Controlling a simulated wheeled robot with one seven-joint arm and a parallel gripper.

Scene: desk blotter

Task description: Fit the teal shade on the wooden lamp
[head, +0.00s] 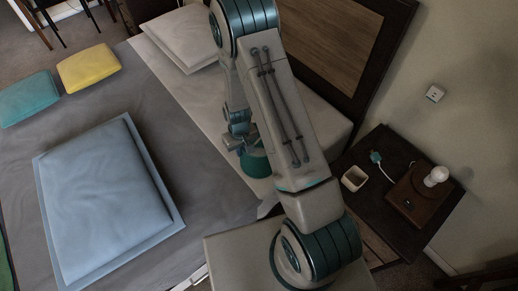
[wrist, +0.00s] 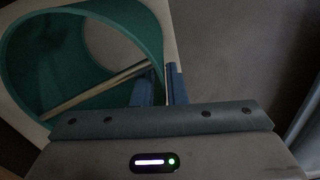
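The teal shade (head: 256,164) shows below my forearm in the head view, over the pale strip of the bed, partly hidden by the arm. In the wrist view the shade (wrist: 62,62) lies on its side to the camera, its open end and thin inner bars visible. My gripper (wrist: 160,88) has one blue finger on the inside and one on the outside of the shade's wall, close together on it. My gripper is also at the shade in the head view (head: 240,144). The wooden lamp (head: 410,197), a dark brown block with a white bulb, stands on the nightstand without a shade.
The dark nightstand (head: 383,218) also holds a small white square bowl (head: 354,179) and a teal plug-like item (head: 376,157) with a cable. The bed (head: 185,130) carries a blue cushion (head: 105,200), yellow and teal pillows and white pillows. A dark headboard stands behind the arm.

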